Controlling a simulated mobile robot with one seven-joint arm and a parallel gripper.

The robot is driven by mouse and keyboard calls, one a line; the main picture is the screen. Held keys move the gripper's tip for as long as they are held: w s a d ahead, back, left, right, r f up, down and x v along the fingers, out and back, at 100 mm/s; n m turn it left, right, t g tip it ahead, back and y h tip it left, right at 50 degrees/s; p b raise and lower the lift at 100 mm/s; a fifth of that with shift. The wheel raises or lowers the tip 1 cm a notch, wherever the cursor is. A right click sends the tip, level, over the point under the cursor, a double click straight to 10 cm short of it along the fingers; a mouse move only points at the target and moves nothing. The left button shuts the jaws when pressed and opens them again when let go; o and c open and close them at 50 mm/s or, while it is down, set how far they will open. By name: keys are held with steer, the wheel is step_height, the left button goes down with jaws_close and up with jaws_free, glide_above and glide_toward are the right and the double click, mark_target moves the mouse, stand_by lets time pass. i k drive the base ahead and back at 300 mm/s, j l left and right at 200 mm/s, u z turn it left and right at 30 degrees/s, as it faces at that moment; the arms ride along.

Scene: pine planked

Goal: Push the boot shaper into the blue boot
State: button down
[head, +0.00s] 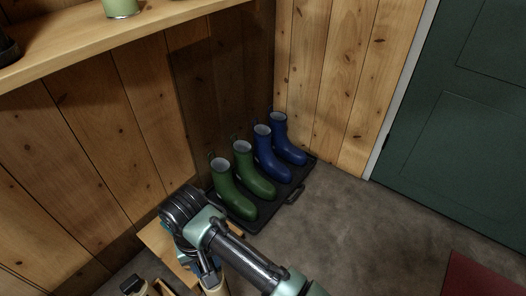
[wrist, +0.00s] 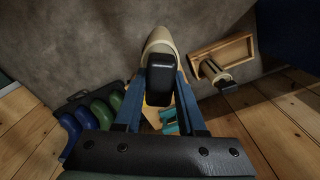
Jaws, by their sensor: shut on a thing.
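My gripper (wrist: 162,74) is shut on the black handle of a boot shaper (wrist: 160,42), whose cream body points away from the gripper in the wrist view. In the head view its cream body (head: 217,287) shows at the bottom edge, below my wrist. Two blue boots (head: 269,158) (head: 287,142) stand upright at the far end of a black tray (head: 244,228), with open tops. The held shaper is well apart from them. The blue boots also show at the left of the wrist view (wrist: 70,126).
Two green boots (head: 231,192) (head: 252,173) share the tray, nearer my arm. A shelf (head: 100,37) overhangs at upper left. The floor (head: 350,225) right of the tray is clear.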

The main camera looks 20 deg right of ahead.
mark_target(265, 159)
steer(key=i+l+u, duration=0.1)
steer(key=l, duration=0.25)
steer(key=i+l+u, duration=0.1)
steer(key=l, duration=0.25)
steer(key=i+l, duration=0.2)
steer(key=l, duration=0.15)
steer(key=i+l+u, duration=0.15)
steer(key=l, duration=0.2)
steer(key=i+l+u, duration=0.1)
steer(key=l, duration=0.25)
